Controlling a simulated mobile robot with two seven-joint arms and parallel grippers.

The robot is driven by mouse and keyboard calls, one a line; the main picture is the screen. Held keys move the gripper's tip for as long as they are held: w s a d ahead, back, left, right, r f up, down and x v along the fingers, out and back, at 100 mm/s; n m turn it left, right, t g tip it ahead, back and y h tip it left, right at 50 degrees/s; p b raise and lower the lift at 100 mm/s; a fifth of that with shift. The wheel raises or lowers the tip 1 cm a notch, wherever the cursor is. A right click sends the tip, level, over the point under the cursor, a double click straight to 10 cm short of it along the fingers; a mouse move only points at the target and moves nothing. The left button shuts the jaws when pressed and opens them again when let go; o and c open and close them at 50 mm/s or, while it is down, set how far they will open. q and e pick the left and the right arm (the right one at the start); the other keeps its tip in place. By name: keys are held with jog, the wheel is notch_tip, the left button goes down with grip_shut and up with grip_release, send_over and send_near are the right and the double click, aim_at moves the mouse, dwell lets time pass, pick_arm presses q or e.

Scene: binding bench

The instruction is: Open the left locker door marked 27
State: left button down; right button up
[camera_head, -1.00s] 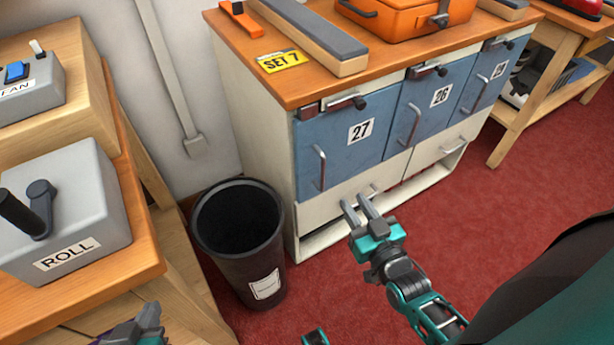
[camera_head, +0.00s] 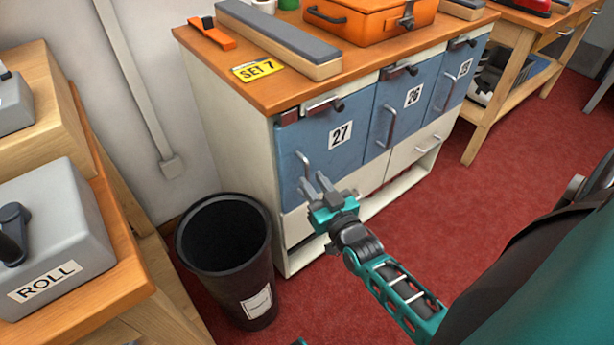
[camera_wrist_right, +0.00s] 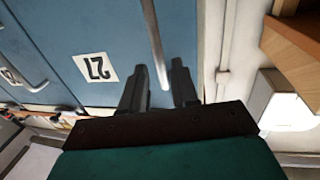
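The blue locker door marked 27 (camera_head: 318,135) is the leftmost of the blue doors and looks closed. Its upright metal bar handle (camera_head: 302,160) is on the door's left side. A metal latch with a dark knob (camera_head: 337,104) sits at its top edge. My right gripper (camera_head: 316,183) is open in front of the lower part of that handle. In the right wrist view the handle (camera_wrist_right: 153,40) runs between the two spread fingers (camera_wrist_right: 158,80). I see no contact. The door's plate 27 (camera_wrist_right: 95,67) appears upside down there. My left gripper is out of view.
A black waste bin (camera_head: 225,235) stands on the floor left of the cabinet. A bench with a grey ROLL box (camera_head: 50,235) is at the left. Doors 26 (camera_head: 400,110) and another blue door are to the right. Red floor is open in front.

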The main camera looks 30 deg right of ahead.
aim_at(308, 176)
jog(key=shift+w+d, duration=0.2)
jog(key=shift+w, duration=1.65)
jog(key=shift+c, duration=0.3)
grip_shut()
